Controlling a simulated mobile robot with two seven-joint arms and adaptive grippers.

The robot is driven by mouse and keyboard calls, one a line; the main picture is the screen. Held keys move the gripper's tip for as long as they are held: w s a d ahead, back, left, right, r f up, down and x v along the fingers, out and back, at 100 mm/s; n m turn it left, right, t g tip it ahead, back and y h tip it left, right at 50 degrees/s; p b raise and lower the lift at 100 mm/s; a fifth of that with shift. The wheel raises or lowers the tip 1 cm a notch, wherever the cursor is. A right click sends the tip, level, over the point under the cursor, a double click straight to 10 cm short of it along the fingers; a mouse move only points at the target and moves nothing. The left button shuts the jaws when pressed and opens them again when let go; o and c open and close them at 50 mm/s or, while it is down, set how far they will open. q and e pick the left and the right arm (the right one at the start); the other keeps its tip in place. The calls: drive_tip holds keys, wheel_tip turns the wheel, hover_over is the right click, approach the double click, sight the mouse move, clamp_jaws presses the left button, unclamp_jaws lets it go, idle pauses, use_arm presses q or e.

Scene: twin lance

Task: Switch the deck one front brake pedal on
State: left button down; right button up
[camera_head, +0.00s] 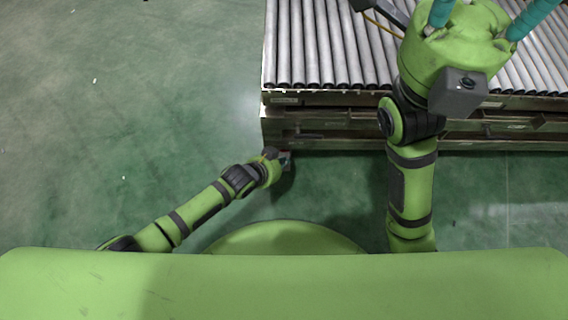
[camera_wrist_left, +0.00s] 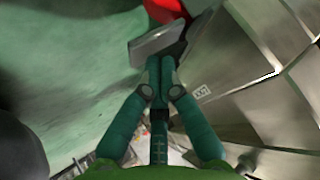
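In the left wrist view a flat grey pedal plate (camera_wrist_left: 157,44) stands out beside the metal deck side, with a red part (camera_wrist_left: 166,10) behind it. The teal fingers of my left gripper (camera_wrist_left: 160,66) are together, with their tips at the lower edge of the plate. I see nothing held between them, and I cannot tell if they touch the plate. In the head view my left gripper (camera_head: 284,158) is low at the deck's front left corner, and the pedal is hard to make out there. My right gripper (camera_head: 485,14) is over the rollers with its teal fingers spread wide, tips out of frame.
The roller deck (camera_head: 320,45) fills the top right, with a metal front frame (camera_head: 330,120). My right arm stretches over its front edge. Green floor (camera_head: 130,110) lies clear to the left. A small label (camera_wrist_left: 202,92) is on the metal side.

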use_arm(q)
drive_tip(key=shift+f+b, duration=0.55)
drive_tip(key=shift+f, duration=0.3)
idle(0.4)
drive_tip(key=shift+r, duration=0.1)
drive_tip(key=shift+r+p, duration=1.25)
drive_tip(key=shift+p, duration=0.15)
wheel_tip(320, 180, up, 5)
drive_tip(key=p, duration=0.5)
drive_tip(key=shift+r, duration=0.1)
